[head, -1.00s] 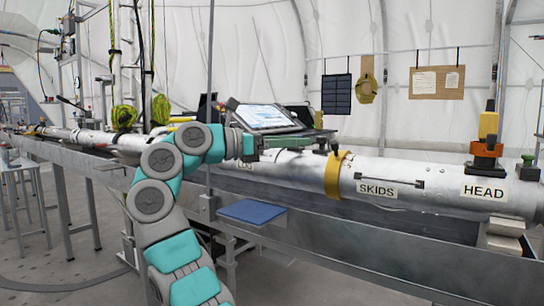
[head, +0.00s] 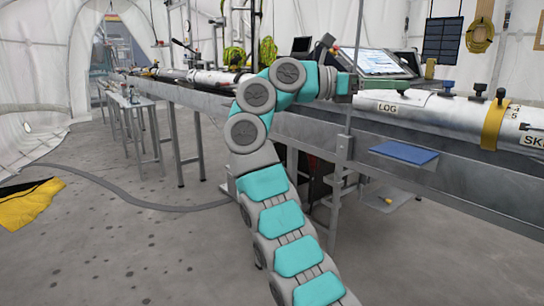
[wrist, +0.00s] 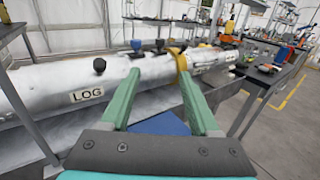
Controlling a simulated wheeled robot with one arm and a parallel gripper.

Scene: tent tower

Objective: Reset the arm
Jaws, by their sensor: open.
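My arm rises from the bottom of the head view and bends right toward the long metal bench. My gripper (head: 350,82) is at its end, in front of the screen and near the long white tube (head: 415,107). In the wrist view my gripper (wrist: 160,100) shows two green fingers set wide apart, with nothing between them. The tube (wrist: 55,85) with its LOG label lies beyond the fingers, and a blue pad (wrist: 160,123) shows behind and below them. I cannot tell the exact gap between the fingers and the tube.
The metal bench (head: 300,130) runs across the view, with a blue shelf pad (head: 404,152) at its front. A tilted screen (head: 368,62) stands behind the tube. A yellow cloth (head: 28,203) lies on the floor at left. The grey floor (head: 130,235) there is largely clear.

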